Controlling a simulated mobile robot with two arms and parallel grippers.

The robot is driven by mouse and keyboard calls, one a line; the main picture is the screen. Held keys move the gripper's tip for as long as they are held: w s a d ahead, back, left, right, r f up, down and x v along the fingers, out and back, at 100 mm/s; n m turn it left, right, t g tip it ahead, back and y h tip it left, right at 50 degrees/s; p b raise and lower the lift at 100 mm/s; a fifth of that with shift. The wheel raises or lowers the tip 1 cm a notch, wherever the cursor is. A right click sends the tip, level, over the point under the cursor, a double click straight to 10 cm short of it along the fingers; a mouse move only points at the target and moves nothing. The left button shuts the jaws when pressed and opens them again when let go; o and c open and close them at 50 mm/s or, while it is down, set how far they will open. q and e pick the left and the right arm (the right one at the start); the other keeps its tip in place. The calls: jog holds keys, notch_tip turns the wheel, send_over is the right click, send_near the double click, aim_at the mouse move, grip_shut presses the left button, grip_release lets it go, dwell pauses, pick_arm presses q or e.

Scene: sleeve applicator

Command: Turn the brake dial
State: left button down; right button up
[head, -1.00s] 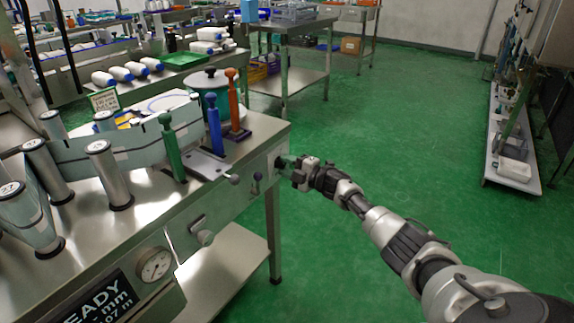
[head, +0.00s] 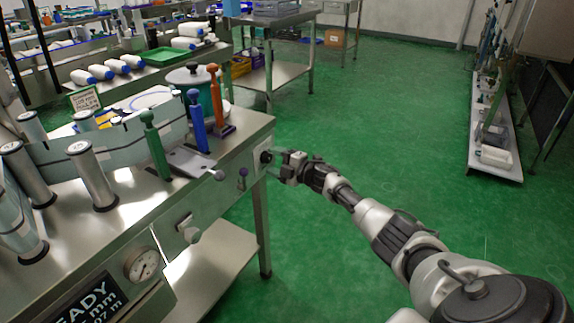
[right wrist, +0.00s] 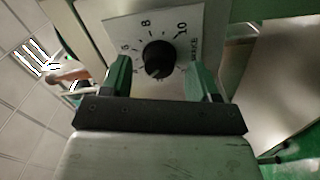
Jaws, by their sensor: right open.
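The brake dial (right wrist: 159,59) is a black round knob on a white plate with a printed number scale, seen in the right wrist view. In the head view the dial (head: 266,156) is a small dark knob at the right end of the machine's front panel. My right gripper (head: 280,161) is open just in front of the dial. In the right wrist view its two green-padded fingers (right wrist: 162,80) stand on either side of the knob with a visible gap on each side. Whether the fingertips reach past the knob's face is hard to tell. My left gripper is not in view.
The steel machine table (head: 205,190) carries rollers with film and green, blue and orange handles (head: 215,100). Green floor to the right is clear.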

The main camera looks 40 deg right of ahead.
pick_arm(q)
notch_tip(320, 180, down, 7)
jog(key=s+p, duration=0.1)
jog(key=p, duration=0.1)
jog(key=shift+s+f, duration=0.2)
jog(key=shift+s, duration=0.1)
pick_arm(e)
jog(key=v, duration=1)
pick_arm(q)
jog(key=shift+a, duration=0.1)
pick_arm(e)
jog(key=shift+d, duration=0.1)
